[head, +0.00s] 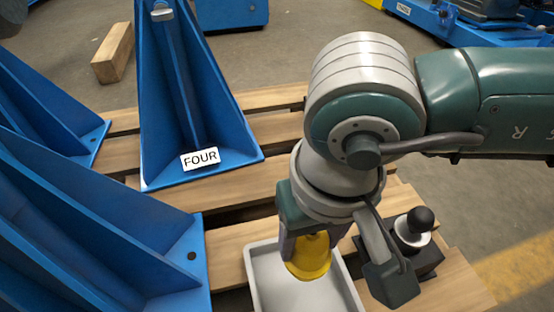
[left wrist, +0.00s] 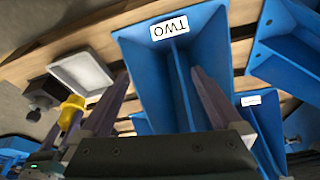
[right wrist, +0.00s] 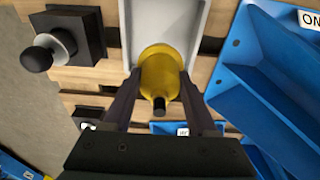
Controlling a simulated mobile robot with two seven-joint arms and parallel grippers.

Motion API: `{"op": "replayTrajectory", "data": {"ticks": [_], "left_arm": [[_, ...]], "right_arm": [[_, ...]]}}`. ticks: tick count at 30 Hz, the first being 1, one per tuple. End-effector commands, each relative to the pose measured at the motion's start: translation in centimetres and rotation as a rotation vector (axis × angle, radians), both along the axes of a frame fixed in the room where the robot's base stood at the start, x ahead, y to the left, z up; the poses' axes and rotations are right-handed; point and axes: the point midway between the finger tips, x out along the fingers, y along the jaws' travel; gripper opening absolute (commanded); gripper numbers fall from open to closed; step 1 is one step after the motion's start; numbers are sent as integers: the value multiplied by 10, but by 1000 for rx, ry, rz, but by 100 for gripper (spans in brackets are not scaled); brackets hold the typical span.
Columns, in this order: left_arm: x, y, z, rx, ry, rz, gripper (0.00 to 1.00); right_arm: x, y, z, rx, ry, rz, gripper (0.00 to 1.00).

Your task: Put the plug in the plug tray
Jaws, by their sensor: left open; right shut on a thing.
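The yellow plug (head: 308,262) is in my right gripper (head: 306,248). In the right wrist view the plug (right wrist: 160,72) sits between the two fingers, with a dark tip toward the camera. The light grey plug tray (head: 256,290) lies under and around the plug in the head view; the right arm hides part of it. The tray (right wrist: 133,30) also shows behind the plug in the right wrist view. I cannot tell whether the plug touches its floor. My left gripper (left wrist: 160,73) is open and empty, its fingers pointing toward a blue stand marked TWO.
A black block with a round black knob (head: 420,220) stands just right of the tray. Blue stands, one marked FOUR (head: 200,158), rise to the left and behind. All are on a slatted wooden pallet (head: 240,238). A wooden block (head: 113,52) lies on the floor.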

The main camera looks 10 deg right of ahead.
Motion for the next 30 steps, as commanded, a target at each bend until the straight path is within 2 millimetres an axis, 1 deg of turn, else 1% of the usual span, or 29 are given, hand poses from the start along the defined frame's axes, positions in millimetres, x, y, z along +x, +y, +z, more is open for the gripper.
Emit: {"op": "replayTrajectory", "data": {"ticks": [1,4,7,13,19,21,25,30], "left_arm": [[0,0,-20,0,0,0,100],[0,0,-35,1,0,-1,100],[0,1,-42,2,1,-2,100],[0,2,-50,7,0,-4,100],[0,2,-76,9,0,-6,100],[0,2,-78,10,1,-6,100],[0,2,-74,9,1,-5,100],[0,2,-77,9,1,-5,100]], "right_arm": [[0,0,-25,0,1,-2,0],[0,0,-47,1,1,-1,0],[0,0,-60,1,-1,0,0],[0,0,-72,1,-1,-1,0],[0,0,-106,0,0,0,0],[0,0,-109,1,-1,0,0],[1,0,-106,1,-2,0,0],[1,0,-109,0,-2,0,0]]}}
